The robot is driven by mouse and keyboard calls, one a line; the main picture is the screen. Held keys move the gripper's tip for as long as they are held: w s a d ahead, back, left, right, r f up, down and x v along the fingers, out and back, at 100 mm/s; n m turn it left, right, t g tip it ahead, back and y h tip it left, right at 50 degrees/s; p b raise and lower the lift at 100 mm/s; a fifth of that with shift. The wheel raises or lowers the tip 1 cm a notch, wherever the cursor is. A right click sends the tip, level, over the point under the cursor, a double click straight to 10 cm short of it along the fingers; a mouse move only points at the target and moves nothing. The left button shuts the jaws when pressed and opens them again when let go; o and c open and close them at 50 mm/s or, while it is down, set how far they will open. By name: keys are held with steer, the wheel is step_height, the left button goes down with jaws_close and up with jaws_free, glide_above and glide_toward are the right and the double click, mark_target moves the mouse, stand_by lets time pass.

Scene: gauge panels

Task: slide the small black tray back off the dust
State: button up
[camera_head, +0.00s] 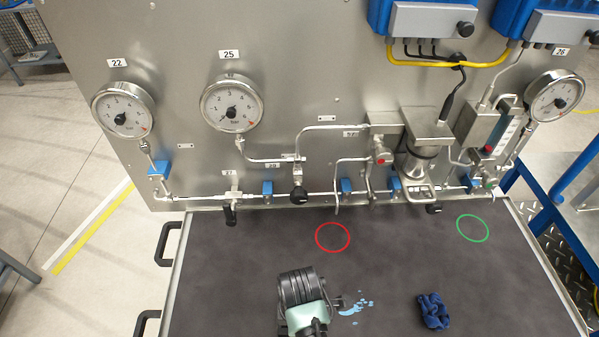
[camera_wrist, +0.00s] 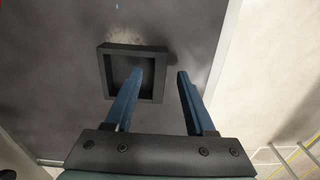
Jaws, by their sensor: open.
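The small black tray (camera_wrist: 156,91) is a square, shallow, open box on the dark mat (camera_wrist: 40,100) in the wrist view. A pale dusty smudge (camera_wrist: 124,36) shows at its far edge; whether dust lies under the tray is hidden. My gripper (camera_wrist: 160,73) is open, with two blue fingers. The left finger appears over the tray's inside and the right finger outside its right wall. I cannot tell whether either touches it. In the head view my arm stands at the bottom middle and the tray is not visible there.
Right of my arm lie a light-blue splash (camera_head: 352,308) and a crumpled dark-blue cloth (camera_head: 433,311). A red ring (camera_head: 332,237) and a green ring (camera_head: 472,228) mark the mat. Behind rises the gauge panel (camera_head: 300,90) with pipes and valves. The mat's edge is near the gripper's right.

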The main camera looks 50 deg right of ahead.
steer(key=shift+f, duration=0.6)
jaws_close()
